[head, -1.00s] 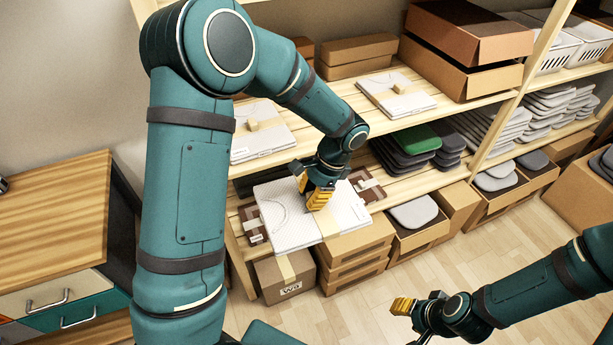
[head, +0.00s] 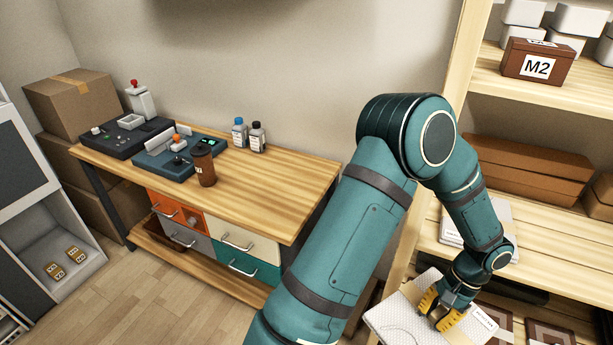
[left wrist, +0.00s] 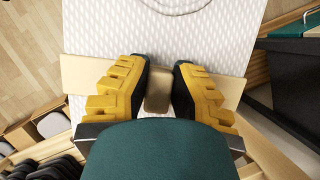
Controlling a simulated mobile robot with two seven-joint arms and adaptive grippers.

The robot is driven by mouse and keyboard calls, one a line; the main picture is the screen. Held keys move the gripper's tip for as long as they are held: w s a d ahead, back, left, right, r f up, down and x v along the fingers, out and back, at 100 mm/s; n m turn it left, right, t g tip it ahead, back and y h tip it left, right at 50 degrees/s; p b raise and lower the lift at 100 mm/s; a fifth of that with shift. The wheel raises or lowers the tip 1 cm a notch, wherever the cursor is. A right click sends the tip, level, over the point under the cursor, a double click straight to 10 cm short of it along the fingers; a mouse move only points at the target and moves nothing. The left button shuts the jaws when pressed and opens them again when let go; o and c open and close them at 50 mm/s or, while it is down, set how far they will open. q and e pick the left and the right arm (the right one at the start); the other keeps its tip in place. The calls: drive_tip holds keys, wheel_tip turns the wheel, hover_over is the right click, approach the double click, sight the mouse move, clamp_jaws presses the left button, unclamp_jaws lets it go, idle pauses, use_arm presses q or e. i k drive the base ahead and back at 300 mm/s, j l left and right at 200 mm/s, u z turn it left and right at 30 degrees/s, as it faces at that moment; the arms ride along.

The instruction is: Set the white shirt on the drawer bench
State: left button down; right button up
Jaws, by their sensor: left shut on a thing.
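The white shirt (head: 396,309) is a flat folded pack with a tan band (left wrist: 85,76) around it and a raised tan tab (left wrist: 158,98). It is at the lower right of the head view and also shows below the fingers in the left wrist view (left wrist: 100,30). My left gripper (head: 440,310), with yellow fingers, is shut on the shirt's tab. The drawer bench (head: 275,190), wooden-topped with orange, grey, cream and teal drawers, stands left of the shirt, apart from it. My right gripper is out of view.
The bench holds a dark device (head: 128,136), a teal device (head: 165,163), a brown cup (head: 203,166) and two small bottles (head: 240,133). Its right part is clear. A wooden shelf (head: 550,253) with another folded white pack (head: 458,228) stands at right.

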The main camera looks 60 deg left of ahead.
sight(278, 190)
drive_tip(key=j+u, duration=0.4)
drive_tip(key=u, duration=0.25)
drive_tip(key=i+j, duration=0.1)
drive_tip(key=j, duration=0.25)
drive_tip(key=i+j, duration=0.1)
drive_tip(key=j, duration=0.25)
drive_tip(key=i+j, duration=0.15)
drive_tip(key=j, duration=0.2)
drive_tip(key=i+j, duration=0.1)
drive_tip(key=j, duration=0.25)
